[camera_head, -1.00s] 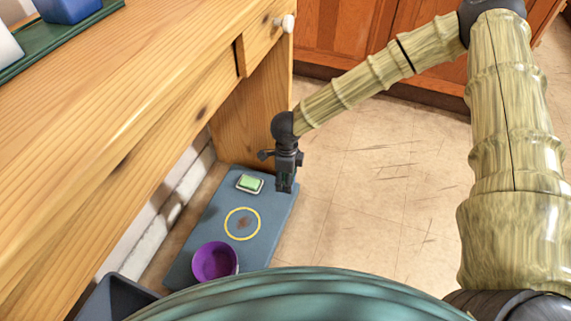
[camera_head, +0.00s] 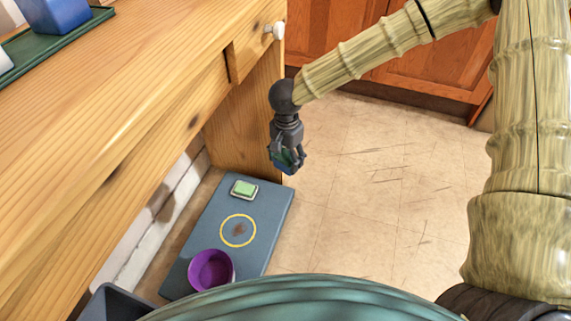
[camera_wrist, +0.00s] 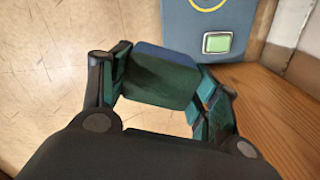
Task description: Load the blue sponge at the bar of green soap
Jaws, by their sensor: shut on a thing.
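My gripper (camera_head: 287,158) is shut on the blue sponge (camera_head: 291,168), above the far right corner of the low blue-grey mat. In the wrist view the sponge (camera_wrist: 160,78) sits between both fingers, with a dark green face toward the camera and a blue edge beyond. The bar of green soap (camera_head: 244,188) lies in a small pale dish near the mat's far end. The soap (camera_wrist: 217,43) also shows in the wrist view, beyond and to the right of the sponge, clearly apart from it.
The blue-grey mat (camera_head: 262,222) bears a yellow ring (camera_head: 238,231) around a brown stain and a purple bowl (camera_head: 211,271). A wooden desk (camera_head: 110,120) overhangs on the left, its end panel (camera_head: 245,135) close to the gripper. A dark bin (camera_head: 115,303) stands lower left. Floor to the right is clear.

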